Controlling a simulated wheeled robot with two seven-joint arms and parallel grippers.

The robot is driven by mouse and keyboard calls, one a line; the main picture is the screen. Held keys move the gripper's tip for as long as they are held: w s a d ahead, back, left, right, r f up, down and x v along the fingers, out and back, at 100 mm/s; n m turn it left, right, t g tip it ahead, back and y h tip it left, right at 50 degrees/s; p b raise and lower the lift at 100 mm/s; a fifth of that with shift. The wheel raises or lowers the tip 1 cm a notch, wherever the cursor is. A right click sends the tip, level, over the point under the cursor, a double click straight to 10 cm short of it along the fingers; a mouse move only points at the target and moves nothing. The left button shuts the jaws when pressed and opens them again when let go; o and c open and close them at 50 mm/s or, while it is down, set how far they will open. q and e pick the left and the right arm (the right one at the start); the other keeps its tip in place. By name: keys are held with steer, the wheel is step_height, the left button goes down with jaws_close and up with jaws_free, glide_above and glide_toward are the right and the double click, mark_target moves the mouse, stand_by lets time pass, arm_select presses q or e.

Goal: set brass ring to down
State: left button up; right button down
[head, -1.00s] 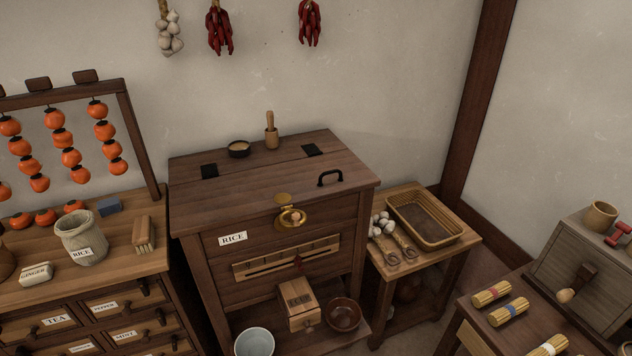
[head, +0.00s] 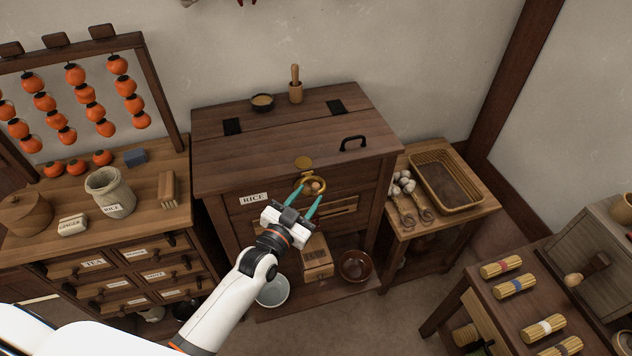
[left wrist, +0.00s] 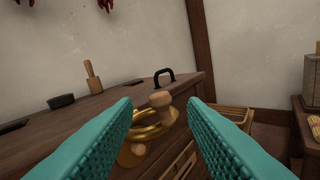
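A small wooden knob (head: 317,186) sits at the ring. In the left wrist view the ring (left wrist: 150,132) lies ahead, between my fingers in the picture, with the knob (left wrist: 159,101) in front of it. My left gripper (head: 308,198) is open, its teal fingers spread on either side of the ring area. Whether they touch the ring cannot be told. My right gripper is not in view.
A side table with a basket (head: 446,181) is at right. A small wooden box (head: 317,260) and bowls sit below.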

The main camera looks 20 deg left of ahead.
mark_target(315, 184)
arm_select(q)
steer(key=shift+p+x, duration=0.3)
steer(key=shift+x, duration=2)
jaws_close()
